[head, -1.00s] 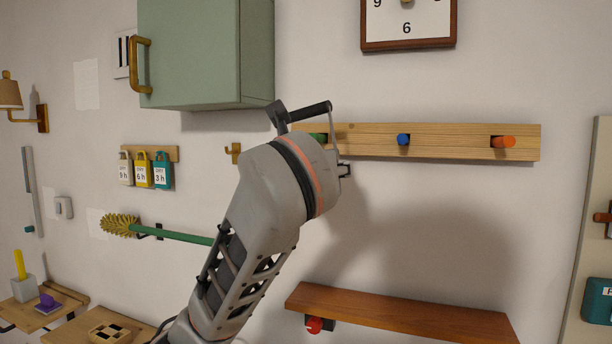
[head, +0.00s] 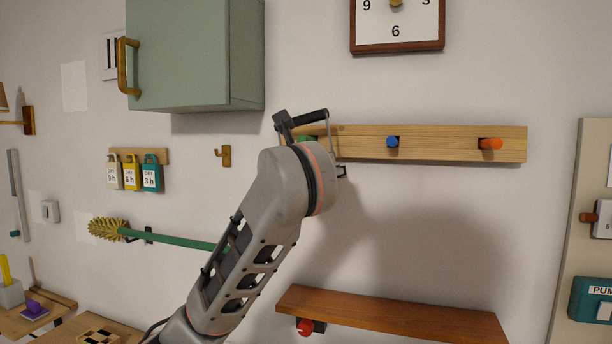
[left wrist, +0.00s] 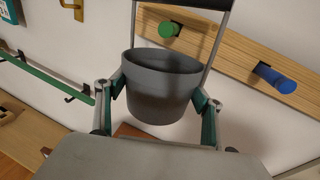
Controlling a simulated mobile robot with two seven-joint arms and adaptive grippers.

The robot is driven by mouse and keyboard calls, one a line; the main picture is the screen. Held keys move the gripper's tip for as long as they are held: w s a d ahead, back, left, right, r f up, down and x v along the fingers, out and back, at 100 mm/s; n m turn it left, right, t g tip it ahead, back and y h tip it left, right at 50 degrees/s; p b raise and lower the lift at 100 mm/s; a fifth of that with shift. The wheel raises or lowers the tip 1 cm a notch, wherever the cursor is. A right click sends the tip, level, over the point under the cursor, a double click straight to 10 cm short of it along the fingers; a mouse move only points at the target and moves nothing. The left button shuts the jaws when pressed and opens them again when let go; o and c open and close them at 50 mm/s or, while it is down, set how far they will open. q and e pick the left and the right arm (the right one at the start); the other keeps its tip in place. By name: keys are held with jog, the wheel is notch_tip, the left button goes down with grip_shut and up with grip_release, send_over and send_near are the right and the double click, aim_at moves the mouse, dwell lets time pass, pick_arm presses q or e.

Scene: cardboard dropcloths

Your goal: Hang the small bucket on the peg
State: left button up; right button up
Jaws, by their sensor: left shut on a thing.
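A small dark grey bucket (left wrist: 160,88) is upright between the fingers of my left gripper (left wrist: 160,98) in the left wrist view. The gripper is shut on its sides. Its handle stands up over the opening; the black grip (head: 309,117) shows above my arm in the head view. A wooden rail (head: 440,143) carries a green peg (left wrist: 168,29), a blue peg (head: 392,141) and an orange peg (head: 490,143). In the head view my forearm hides the bucket's body, and the green peg mostly. The bucket appears in front of the rail's left end. My right gripper is out of view.
A green cabinet (head: 190,55) hangs above left, a clock (head: 396,25) above the rail. A brown shelf (head: 390,315) juts out below. A green-handled brush (head: 170,239) and a brass hook (head: 224,156) are left. Wall between rail and shelf is clear.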

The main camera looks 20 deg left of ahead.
pick_arm(q)
jog(key=shift+w, duration=0.95)
jog(key=shift+w+f, duration=0.5)
jog(key=shift+w, duration=0.2)
jog(key=o, duration=1.3)
jog(key=shift+c, duration=0.2)
jog(key=shift+r, duration=0.1)
